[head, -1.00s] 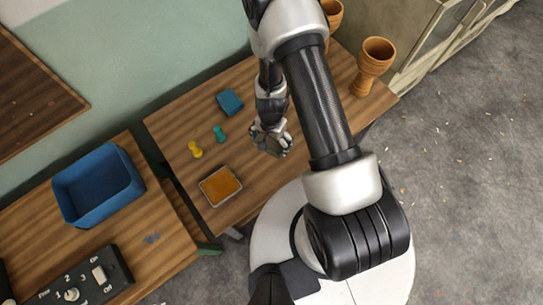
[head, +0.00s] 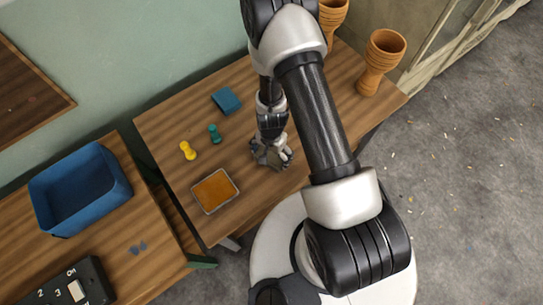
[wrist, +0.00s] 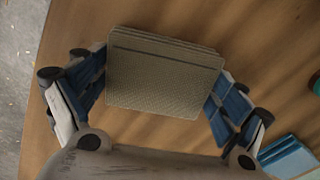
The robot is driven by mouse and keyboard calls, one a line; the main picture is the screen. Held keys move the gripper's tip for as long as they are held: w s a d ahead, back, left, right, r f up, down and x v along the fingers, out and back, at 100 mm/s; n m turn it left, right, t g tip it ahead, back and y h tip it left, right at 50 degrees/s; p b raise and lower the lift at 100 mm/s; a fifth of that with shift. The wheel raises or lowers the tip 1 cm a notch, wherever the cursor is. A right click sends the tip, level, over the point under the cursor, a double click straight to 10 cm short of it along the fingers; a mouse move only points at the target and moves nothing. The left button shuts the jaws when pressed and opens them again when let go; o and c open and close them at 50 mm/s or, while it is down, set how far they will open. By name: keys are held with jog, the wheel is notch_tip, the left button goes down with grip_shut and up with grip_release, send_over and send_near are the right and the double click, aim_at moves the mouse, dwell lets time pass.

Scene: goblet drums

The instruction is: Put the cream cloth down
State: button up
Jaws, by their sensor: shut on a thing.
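The cream cloth (wrist: 165,75) is a folded, layered, greyish-beige rectangle between the two fingers in the wrist view. My gripper (wrist: 163,85) is shut on it, with a blue-padded finger at each side. In the head view my gripper (head: 271,153) is over the wooden table (head: 300,140), right of the orange-filled tray, close above the top. The cloth is mostly hidden by the fingers there. I cannot tell whether the cloth touches the table.
The orange-filled tray (head: 214,191), yellow peg (head: 187,150), teal peg (head: 214,134) and blue folded block (head: 226,101) lie left of my gripper. Goblet drums (head: 380,62) stand at the back right. A blue bin (head: 80,190) stands on another table. Bare wood surrounds my gripper.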

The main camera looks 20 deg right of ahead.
jog(key=shift+r, duration=0.1)
jog(key=shift+f, duration=0.25)
jog(key=o, duration=1.1)
jog(key=shift+c, duration=0.2)
jog(key=shift+r, duration=0.15)
